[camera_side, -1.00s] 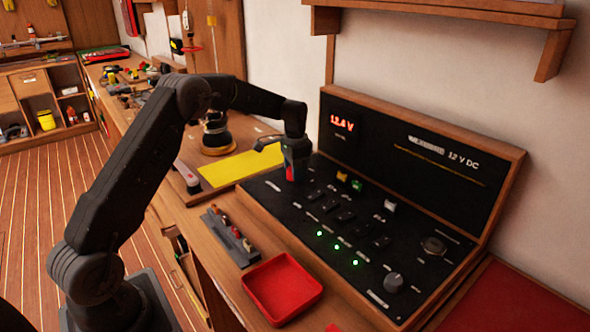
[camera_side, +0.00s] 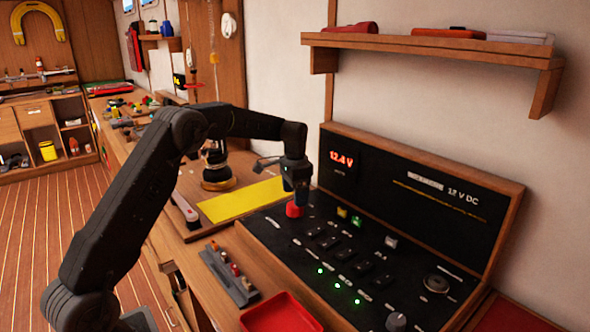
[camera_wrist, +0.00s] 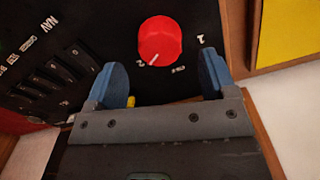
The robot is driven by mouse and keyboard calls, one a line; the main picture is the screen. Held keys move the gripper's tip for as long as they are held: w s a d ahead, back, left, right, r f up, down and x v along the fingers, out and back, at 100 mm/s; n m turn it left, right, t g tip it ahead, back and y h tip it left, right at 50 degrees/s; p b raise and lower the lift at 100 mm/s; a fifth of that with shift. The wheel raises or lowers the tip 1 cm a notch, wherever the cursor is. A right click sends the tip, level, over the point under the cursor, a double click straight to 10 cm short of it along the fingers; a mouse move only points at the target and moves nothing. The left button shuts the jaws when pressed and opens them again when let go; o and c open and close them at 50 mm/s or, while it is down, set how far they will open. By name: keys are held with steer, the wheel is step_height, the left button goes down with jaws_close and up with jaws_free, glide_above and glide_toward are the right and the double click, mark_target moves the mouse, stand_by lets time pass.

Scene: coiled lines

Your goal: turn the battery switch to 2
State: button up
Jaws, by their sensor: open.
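The red battery switch knob (camera_side: 294,210) sits at the left end of the black panel in the side view. In the wrist view the round red knob (camera_wrist: 160,41) has a white pointer mark at its lower left, close to a label that looks like "2". A "1" is printed to its right and a small label, probably "OFF", below it. My gripper (camera_side: 296,192) is just above the knob in the side view. In the wrist view my gripper (camera_wrist: 164,78) has its blue fingers wide apart, with nothing between them; the knob appears beyond the tips.
The panel (camera_side: 330,280) has several rocker switches, three green lights, a grey knob (camera_side: 396,322) and an upright back with a red "12.4 V" readout (camera_side: 342,159). A yellow mat (camera_side: 243,199) lies to the left. A grey rack (camera_side: 229,275) and a red tray (camera_side: 281,316) stand in front.

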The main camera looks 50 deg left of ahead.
step_height(320, 180, up, 10)
steer(key=shift+f, duration=0.2)
stand_by(0.4)
steer(key=s+d+r+n+t, duration=0.1)
steer(key=s+d+r, duration=0.4)
steer(key=s+d, duration=0.15)
steer(key=s+d+r+t, duration=0.2)
steer(key=s+d+r, duration=0.2)
steer(key=s+d, duration=0.25)
steer(key=s+d+f+n+t, duration=0.1)
steer(key=s+d+f, duration=0.2)
steer(key=s, duration=0.7)
steer(key=s+d+f+n+t, duration=0.1)
steer(key=s+d+f, duration=0.2)
steer(key=s, duration=0.7)
steer(key=shift+d+f+t, duration=0.3)
steer(key=shift+d, duration=0.15)
